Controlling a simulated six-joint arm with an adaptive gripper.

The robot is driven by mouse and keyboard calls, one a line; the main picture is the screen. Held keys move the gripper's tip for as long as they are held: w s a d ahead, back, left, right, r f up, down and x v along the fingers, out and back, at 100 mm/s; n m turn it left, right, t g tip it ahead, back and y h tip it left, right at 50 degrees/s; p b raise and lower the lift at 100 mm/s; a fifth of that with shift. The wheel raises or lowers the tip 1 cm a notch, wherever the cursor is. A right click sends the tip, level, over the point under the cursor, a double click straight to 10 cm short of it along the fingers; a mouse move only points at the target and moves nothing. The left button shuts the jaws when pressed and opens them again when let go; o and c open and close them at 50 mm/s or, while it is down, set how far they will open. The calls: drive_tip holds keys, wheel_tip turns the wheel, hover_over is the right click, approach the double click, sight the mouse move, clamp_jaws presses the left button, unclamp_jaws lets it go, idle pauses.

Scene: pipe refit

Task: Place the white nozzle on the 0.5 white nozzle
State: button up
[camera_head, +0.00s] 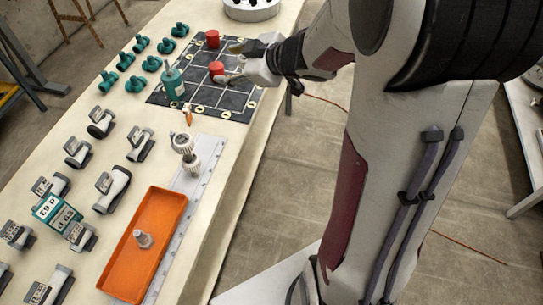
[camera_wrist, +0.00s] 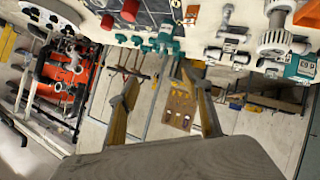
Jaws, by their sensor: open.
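A pale ribbed nozzle (camera_head: 183,143) stands on the table near the grey strip. A second pale ribbed piece (camera_head: 192,163) is just in front of it, touching or overlapping it in the picture. A smaller pale nozzle (camera_head: 143,238) stands in the orange tray (camera_head: 175,196). I cannot read which one is 0.5. A ribbed pale piece also shows at upper right in the wrist view (camera_wrist: 275,40). My gripper (camera_head: 232,62) is over the far right of the table, beside a red cylinder (camera_head: 216,69). Its fingers are apart and empty in the wrist view (camera_wrist: 165,95).
Several grey pipe fittings (camera_head: 112,190) and a teal box (camera_head: 57,211) fill the near left. A small orange-tipped piece (camera_head: 188,115) stands by the mat.

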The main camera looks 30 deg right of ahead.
drive_tip(key=s+d+r+m+h, duration=0.5)
drive_tip(key=s+r+m+h, duration=0.25)
drive_tip(key=s, duration=0.25)
drive_tip(key=s+a+f+m+g+y, duration=0.1)
drive_tip(key=s+a, duration=0.4)
drive_tip(key=s, duration=0.5)
drive_tip(key=s+a+f+m+g+y, duration=0.1)
drive_tip(key=s+a+f+g+y, duration=0.1)
drive_tip(key=s+a, duration=0.4)
drive_tip(key=s+f+g, duration=0.1)
drive_tip(key=s+g, duration=0.1)
drive_tip(key=s, duration=0.2)
drive_tip(key=shift+s+f+g+y, duration=0.15)
drive_tip(key=shift+g+y, duration=0.15)
drive_tip(key=shift+y, duration=0.05)
